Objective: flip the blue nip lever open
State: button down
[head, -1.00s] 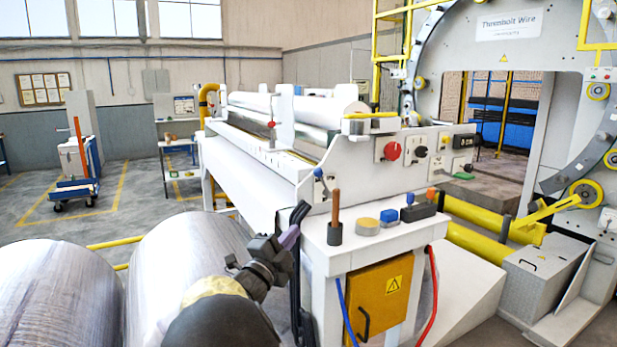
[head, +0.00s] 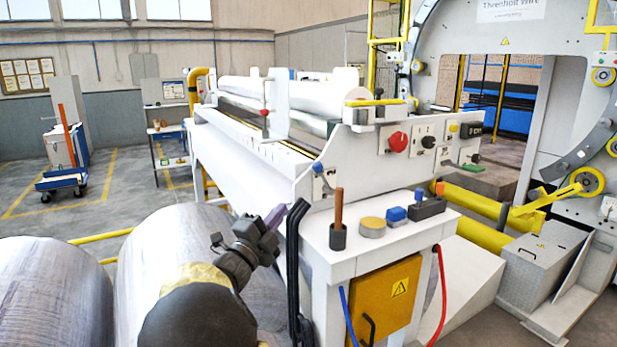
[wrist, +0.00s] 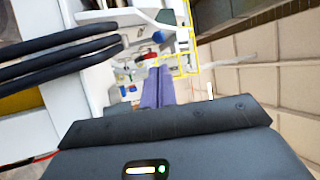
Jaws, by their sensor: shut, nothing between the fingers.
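The blue nip lever appears as a small blue-knobbed lever (head: 317,168) on the near end of the white machine, left of the control panel. My gripper (head: 276,214) is below and to the left of it in the head view, clear of it, beside the black cables. Its purple fingers lie together, shut and empty; they also show in the wrist view (wrist: 158,86). Small blue spots show beyond the fingers in the wrist view, but I cannot tell which is the lever.
Black cables (head: 295,255) hang close to my gripper. A white shelf holds a brown-handled tool in a dark cup (head: 338,237), a tan disc (head: 372,227) and a blue-topped block (head: 397,215). Large grey coils (head: 160,240) stand at the lower left.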

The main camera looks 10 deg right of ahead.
jog(key=p, duration=0.8)
send_near(315, 170)
jog(key=x, duration=0.5)
jog(key=shift+r, duration=0.25)
jog(key=shift+p+x, duration=0.6)
jog(key=shift+x, duration=0.2)
jog(key=shift+d+f, duration=0.1)
jog(key=shift+f, duration=0.15)
jog(key=shift+w, duration=0.15)
